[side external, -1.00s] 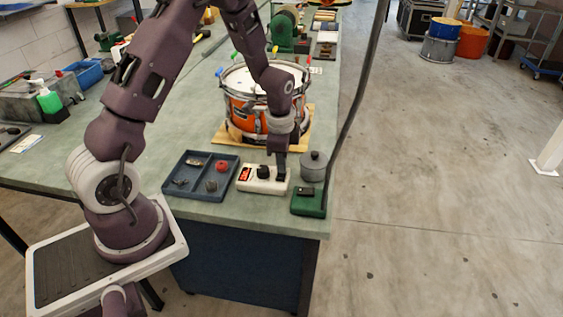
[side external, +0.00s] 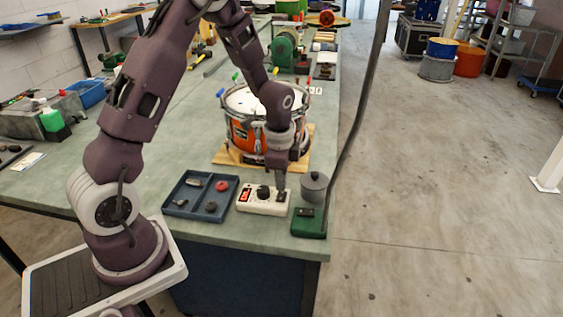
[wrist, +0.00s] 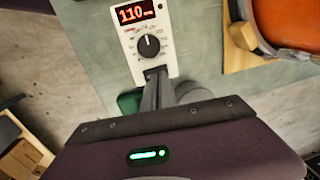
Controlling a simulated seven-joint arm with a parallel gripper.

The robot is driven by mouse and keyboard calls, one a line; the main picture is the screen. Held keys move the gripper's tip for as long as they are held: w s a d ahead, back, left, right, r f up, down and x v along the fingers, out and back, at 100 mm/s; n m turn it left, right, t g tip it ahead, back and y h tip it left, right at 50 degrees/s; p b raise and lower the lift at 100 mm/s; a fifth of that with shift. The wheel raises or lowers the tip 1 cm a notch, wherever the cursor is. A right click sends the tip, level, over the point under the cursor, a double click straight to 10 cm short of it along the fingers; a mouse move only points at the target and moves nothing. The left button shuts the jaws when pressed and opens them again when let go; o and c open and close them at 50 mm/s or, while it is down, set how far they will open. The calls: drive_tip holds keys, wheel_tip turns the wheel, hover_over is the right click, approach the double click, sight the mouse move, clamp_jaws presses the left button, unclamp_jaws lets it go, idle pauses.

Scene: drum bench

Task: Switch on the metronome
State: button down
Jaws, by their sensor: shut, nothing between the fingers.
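The metronome (side external: 254,207) is a white box near the bench's front edge, with a red display and a black dial (side external: 264,192). In the wrist view the metronome (wrist: 168,61) has its display (wrist: 135,13) lit, reading 110, and its dial (wrist: 149,46) below that. A dark switch (side external: 281,197) sits at the end away from the display. My gripper (side external: 281,187) is shut and empty, pointing down just over that switch. In the wrist view my gripper (wrist: 155,74) partly covers the switch; I cannot tell whether the tips touch it.
A blue tray (side external: 192,210) with small parts lies left of the metronome. A grey lidded pot (side external: 314,187) and a green block (side external: 308,225) stand close on its right. An orange drum (side external: 240,134) on a wooden board (side external: 225,157) is behind.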

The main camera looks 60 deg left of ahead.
sight(282, 193)
wheel_tip(282, 193, up, 12)
drive_tip(key=w+a, duration=0.1)
drive_tip(key=s+d+r+n+t, duration=0.2)
drive_tip(key=s+d+r+n, duration=0.2)
drive_tip(key=s+d+r, duration=0.5)
drive_tip(key=s+d+r+n+t, duration=0.1)
drive_tip(key=s+d+n, duration=0.1)
drive_tip(key=s, duration=0.5)
drive_tip(key=s+d+n+t+h, duration=0.1)
drive_tip(key=s+n, duration=0.2)
drive_tip(key=s, duration=0.4)
drive_tip(key=shift+d+r+t, duration=0.3)
drive_tip(key=shift+d+r, duration=0.05)
drive_tip(key=shift+w, duration=0.1)
